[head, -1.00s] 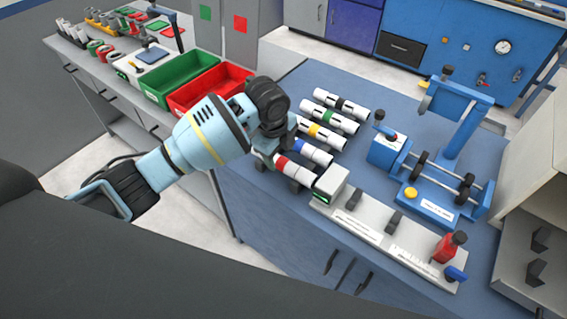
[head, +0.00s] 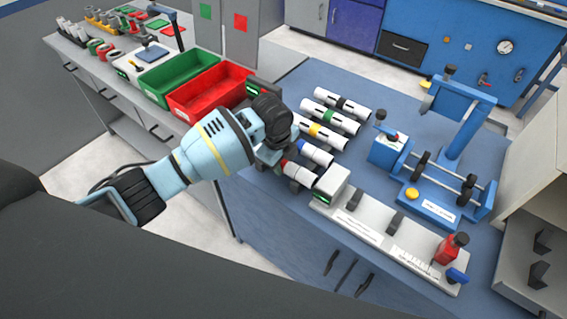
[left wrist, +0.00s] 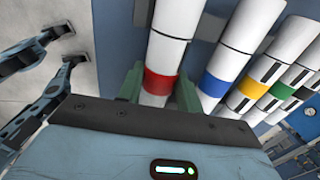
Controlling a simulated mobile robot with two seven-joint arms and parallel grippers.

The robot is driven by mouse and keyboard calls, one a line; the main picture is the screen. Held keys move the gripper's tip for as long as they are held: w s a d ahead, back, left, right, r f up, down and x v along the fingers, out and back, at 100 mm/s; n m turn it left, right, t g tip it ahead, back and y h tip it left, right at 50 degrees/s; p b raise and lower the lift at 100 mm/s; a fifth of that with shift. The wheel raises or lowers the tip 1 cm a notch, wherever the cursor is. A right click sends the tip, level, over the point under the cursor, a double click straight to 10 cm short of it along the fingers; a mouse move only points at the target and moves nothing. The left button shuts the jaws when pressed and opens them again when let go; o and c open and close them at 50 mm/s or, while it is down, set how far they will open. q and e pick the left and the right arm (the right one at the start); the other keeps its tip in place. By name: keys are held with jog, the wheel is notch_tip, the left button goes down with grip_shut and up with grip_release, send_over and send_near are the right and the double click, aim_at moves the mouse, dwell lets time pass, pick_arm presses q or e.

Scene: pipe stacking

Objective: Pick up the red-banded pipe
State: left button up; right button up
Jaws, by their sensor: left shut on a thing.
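The red-banded pipe (head: 304,176) is white and lies at the near end of the row of pipes on the blue bench, left of the grey block. My left gripper (head: 281,164) is over its left part and hides much of that end. In the left wrist view, the pipe's red band (left wrist: 160,83) sits between the green fingers of my left gripper (left wrist: 158,90), which are shut on it. I cannot tell whether the pipe is clear of its support. My right gripper is not in view.
The blue-banded pipe (head: 316,153) lies close beside; yellow (head: 320,132), green (head: 332,117) and black-banded (head: 342,103) pipes lie farther back. A grey fixture (head: 375,228) and a blue machine (head: 440,170) stand right. Red (head: 208,96) and green (head: 180,75) bins are at the left.

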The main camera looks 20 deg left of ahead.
pick_arm(q)
jog(key=shift+r, duration=0.1)
jog(key=shift+c, duration=0.2)
notch_tip(320, 180, up, 10)
jog(key=shift+f+p, duration=0.1)
jog(key=shift+p, duration=0.25)
jog(key=s+a+r+n+g+y, duration=0.1)
jog(key=s+a+n, duration=0.1)
jog(key=s+n, duration=0.6)
jog(key=s+a+r+n+g+y, duration=0.1)
jog(key=s+a+r+n+y, duration=0.1)
jog(key=s+n, duration=0.6)
jog(key=a+n, duration=0.1)
jog(key=n, duration=0.5)
jog(key=shift+s+a+r, duration=0.25)
jog(key=shift+s+a, duration=0.1)
jog(key=shift+s, duration=0.05)
jog(key=shift+d, duration=0.1)
